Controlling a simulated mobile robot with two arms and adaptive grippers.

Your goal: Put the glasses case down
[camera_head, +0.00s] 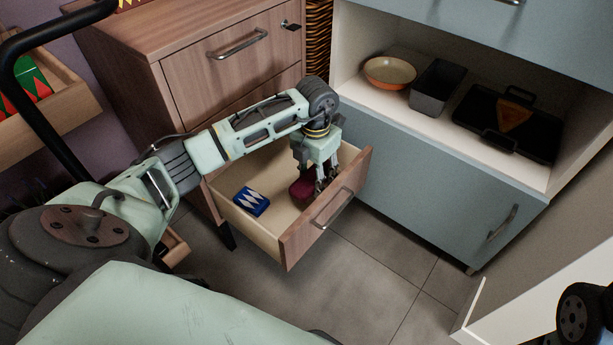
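A dark red case (301,189), which looks like the glasses case, is low inside the open wooden drawer (238,217), near its front right corner. My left gripper (319,183) reaches down into the drawer with its fingers at the right end of the case. The fingers and drawer front hide part of the case. I cannot tell whether the fingers grip it, or whether it rests fully on the drawer floor. My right gripper is not in view.
A blue and white patterned box (251,201) lies in the drawer's left part, with bare floor between it and the case. The drawer front (327,206) stands close to my gripper. At right, an open shelf holds a pan (389,72), a dark tin (436,86) and a black tray (508,122).

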